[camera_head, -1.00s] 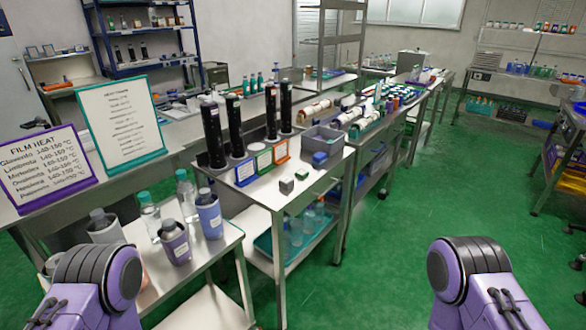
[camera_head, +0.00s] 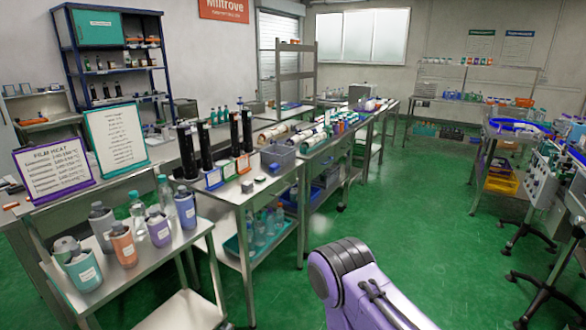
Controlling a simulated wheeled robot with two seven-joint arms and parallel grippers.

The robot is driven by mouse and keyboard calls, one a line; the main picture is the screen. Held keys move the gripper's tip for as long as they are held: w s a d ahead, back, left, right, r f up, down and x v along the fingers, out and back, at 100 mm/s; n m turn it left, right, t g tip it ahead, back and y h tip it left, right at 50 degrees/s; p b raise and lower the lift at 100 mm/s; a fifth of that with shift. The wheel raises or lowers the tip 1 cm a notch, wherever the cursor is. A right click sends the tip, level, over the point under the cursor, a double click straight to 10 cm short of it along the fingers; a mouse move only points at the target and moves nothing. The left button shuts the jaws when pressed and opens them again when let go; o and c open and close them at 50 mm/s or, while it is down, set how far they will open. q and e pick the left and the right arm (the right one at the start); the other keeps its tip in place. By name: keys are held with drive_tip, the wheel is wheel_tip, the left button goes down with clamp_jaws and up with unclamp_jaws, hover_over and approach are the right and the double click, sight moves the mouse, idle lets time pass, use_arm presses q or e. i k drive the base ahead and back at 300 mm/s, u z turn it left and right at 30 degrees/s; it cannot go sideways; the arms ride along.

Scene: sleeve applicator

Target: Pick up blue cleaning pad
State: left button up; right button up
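Small blocks lie on the steel table (camera_head: 232,194) left of centre. A small dark bluish block (camera_head: 274,168) sits by the front of the grey bin (camera_head: 278,156). Two greyish blocks (camera_head: 247,187) lie nearer the table's front edge. The bluish block may be the blue cleaning pad, but it is too small to tell. Neither gripper is in view. Only a purple and dark grey part of my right arm shows at the bottom, right of centre, well apart from the table.
Bottles in coloured sleeves (camera_head: 122,246) stand on the near-left table. Tall black cylinders (camera_head: 187,150) stand behind coloured label cards. A sign in a purple frame (camera_head: 54,170) stands at left. The green floor (camera_head: 420,215) is clear between the tables and the right-hand equipment (camera_head: 553,185).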

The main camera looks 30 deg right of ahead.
sight(273, 167)
drive_tip(key=z, duration=0.8)
drive_tip(key=i, duration=0.7)
drive_tip(key=z, duration=0.8)
drive_tip(key=i, duration=1.65)
drive_tip(key=u, duration=0.7)
